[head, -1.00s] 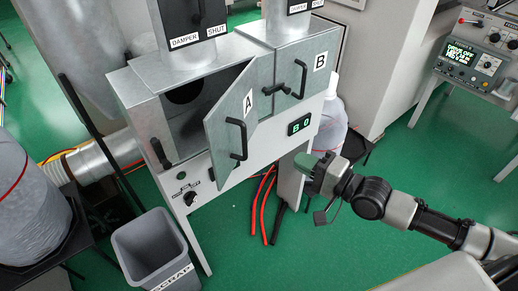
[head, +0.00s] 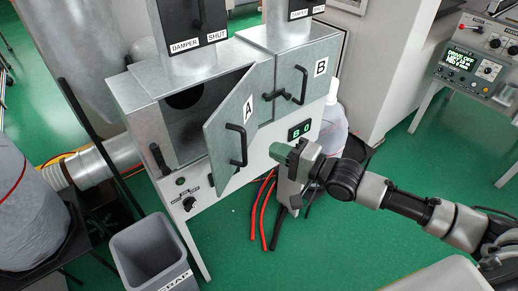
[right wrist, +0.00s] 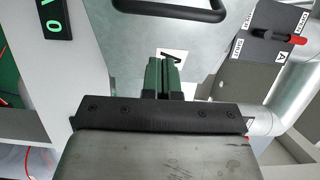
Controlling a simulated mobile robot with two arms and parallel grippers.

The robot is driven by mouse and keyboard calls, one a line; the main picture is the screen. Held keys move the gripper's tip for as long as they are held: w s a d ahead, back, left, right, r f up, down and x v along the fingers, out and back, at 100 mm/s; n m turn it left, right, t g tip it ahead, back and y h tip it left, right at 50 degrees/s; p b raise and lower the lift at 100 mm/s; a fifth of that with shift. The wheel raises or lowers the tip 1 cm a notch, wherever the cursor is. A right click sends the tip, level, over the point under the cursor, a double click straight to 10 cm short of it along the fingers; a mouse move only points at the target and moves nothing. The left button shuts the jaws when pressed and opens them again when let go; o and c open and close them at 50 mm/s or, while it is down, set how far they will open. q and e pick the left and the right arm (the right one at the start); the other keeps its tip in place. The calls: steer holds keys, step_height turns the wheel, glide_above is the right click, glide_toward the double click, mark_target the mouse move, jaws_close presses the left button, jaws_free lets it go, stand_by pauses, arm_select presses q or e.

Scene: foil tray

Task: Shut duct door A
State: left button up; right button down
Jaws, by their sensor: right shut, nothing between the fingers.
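Duct door A (head: 232,122) is a grey metal panel standing ajar on the left duct box, with its dark opening showing to the left. It bears a label A and a black bar handle (head: 238,146). In the right wrist view the door (right wrist: 195,35) fills the upper middle, with its handle (right wrist: 172,10) at the top edge. My right gripper (head: 284,154) is shut and empty, to the right of the door and apart from it in the head view. Its green fingertips (right wrist: 164,68) point toward the door in the right wrist view. My left gripper is not in view.
Door B (head: 303,78) is shut, right of door A. A display (head: 300,129) reading B 0 sits below it. A grey scrap bin (head: 150,250) stands at the front left. Red hoses (head: 262,205) lie on the green floor. A control console (head: 478,62) stands at the right.

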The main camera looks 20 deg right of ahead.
steer(key=a+p, duration=0.1)
steer(key=a, duration=0.1)
steer(key=w+a, duration=0.1)
steer(key=a, duration=0.1)
steer(key=shift+a+p, duration=0.3)
steer(key=shift+p, duration=0.1)
steer(key=shift+w, duration=0.1)
